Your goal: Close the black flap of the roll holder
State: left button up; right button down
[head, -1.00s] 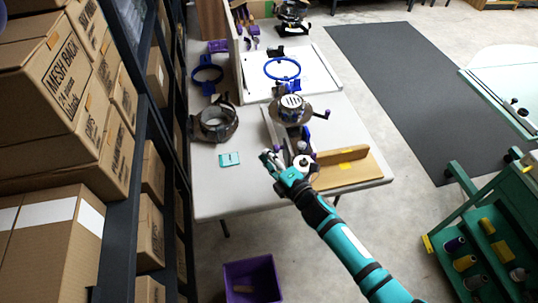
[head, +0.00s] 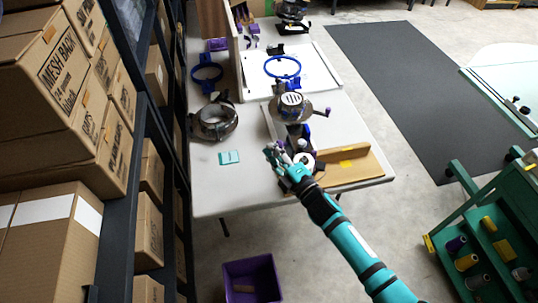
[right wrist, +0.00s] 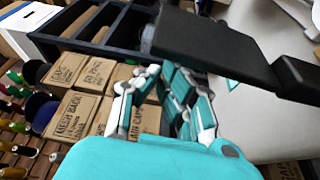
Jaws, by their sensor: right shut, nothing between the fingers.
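The roll holder (head: 300,146) stands on the table's near right part, behind and beside my right gripper in the head view. A white roll (head: 304,160) shows low on it. The black flap (right wrist: 215,45) shows large in the right wrist view as a dark slab across the top, joined to a dark piece at its right. My right gripper (right wrist: 165,95) is shut and empty just below the flap's left part in that view; I cannot tell whether they touch. The gripper also shows in the head view (head: 271,152), at the holder's left. My left gripper is out of view.
A brown wooden board (head: 345,168) lies right of the holder. A teal card (head: 229,157) and a dark ring-shaped device (head: 214,121) are to the left. Shelves with cartons (head: 60,75) line the left side. A purple bin (head: 252,279) stands on the floor.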

jog(key=shift+w+d+f+m+t+h+b, duration=0.4)
jog(key=shift+d+m+t+h+b, duration=1)
jog(key=shift+m, duration=2.1)
jog(key=shift+w+d+f+m+t+h+b, duration=0.4)
jog(key=shift+d+m+t+b, duration=0.4)
jog(key=shift+d+m+b, duration=2.05)
jog(key=shift+w+d+f+m+t+h+b, duration=0.35)
jog(key=shift+d+m+t+h+b, duration=0.85)
jog(key=shift+m, duration=2.95)
jog(key=shift+d+y+p, duration=0.2)
jog(key=shift+y+p, duration=0.1)
jog(key=shift+p, duration=0.05)
jog(key=v, duration=1.2)
jog(key=shift+s+r, duration=0.1)
jog(key=shift+s, duration=0.05)
